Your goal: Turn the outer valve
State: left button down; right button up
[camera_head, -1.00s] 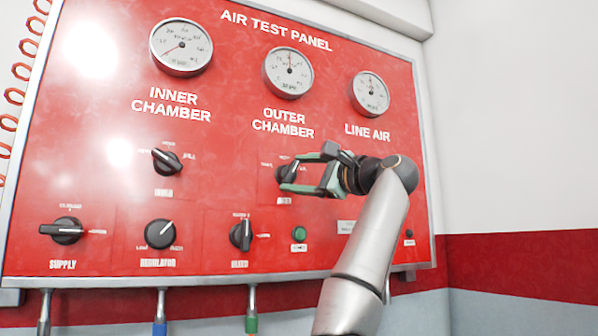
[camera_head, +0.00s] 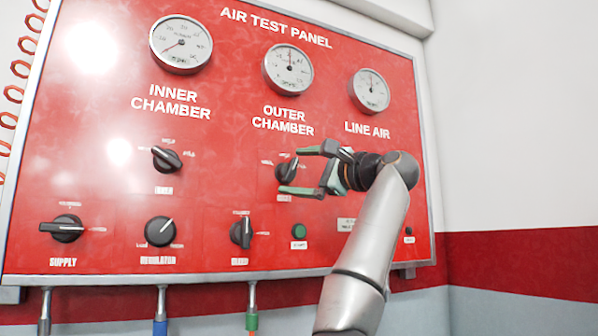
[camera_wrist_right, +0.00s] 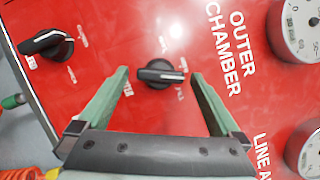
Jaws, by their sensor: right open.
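The outer valve (camera_head: 286,170) is a black knob with a pale pointer line on the red panel, below the OUTER CHAMBER label. My right gripper (camera_head: 296,171) is open in front of it, with one green finger above and one below the knob in the head view. In the right wrist view, the knob (camera_wrist_right: 160,74) sits between the open fingertips (camera_wrist_right: 160,76), with a gap on each side. Its bar lies roughly across from finger to finger there. My left gripper is not in view.
Other black knobs are the inner valve (camera_head: 166,159), supply (camera_head: 67,229), regulator (camera_head: 160,232) and a lower knob (camera_head: 241,232). A green button (camera_head: 299,231) is below the outer valve. Outer chamber gauge (camera_head: 288,70) is above. Hoses hang under the panel.

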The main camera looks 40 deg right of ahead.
jog(key=shift+s+f+b, duration=0.15)
jog(key=shift+s+b, duration=0.2)
jog(key=shift+s, duration=0.2)
jog(key=s+f+b, duration=0.1)
jog(key=s+b, duration=0.3)
jog(key=s, duration=0.7)
jog(key=shift+s+d+f, duration=0.15)
jog(key=shift+d+f, duration=0.15)
jog(key=shift+f, duration=0.05)
